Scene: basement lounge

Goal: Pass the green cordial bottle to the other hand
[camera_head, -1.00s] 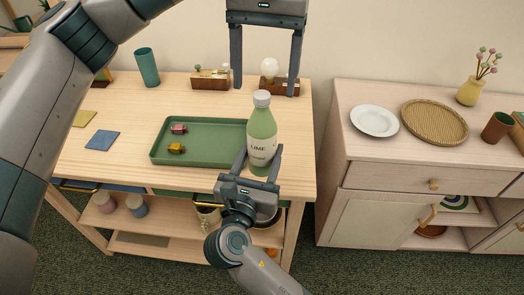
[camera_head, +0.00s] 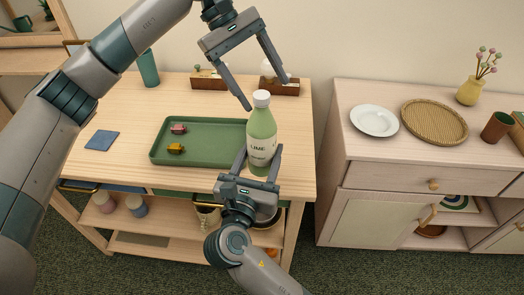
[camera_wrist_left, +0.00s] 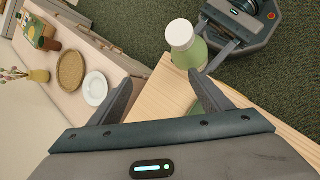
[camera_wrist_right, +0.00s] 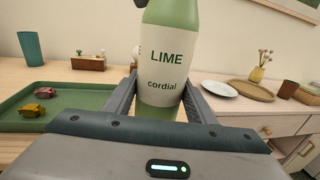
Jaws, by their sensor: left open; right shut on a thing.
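The green cordial bottle (camera_head: 262,128) has a white cap and a label reading LIME cordial. It is upright, at the front right of the wooden table. My right gripper (camera_head: 263,165) is shut around its lower part, and the label fills the middle of the right wrist view (camera_wrist_right: 168,70). My left gripper (camera_head: 266,95) is open and empty, tilted above and behind the bottle, its fingers near cap height. In the left wrist view the white cap (camera_wrist_left: 181,34) shows beyond the open fingers, apart from them.
A teal cup (camera_head: 149,68), wooden blocks (camera_head: 208,80) and a blue square (camera_head: 102,140) are on the table. A sideboard (camera_head: 360,151) with a white plate (camera_head: 374,121) stands right, across a gap.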

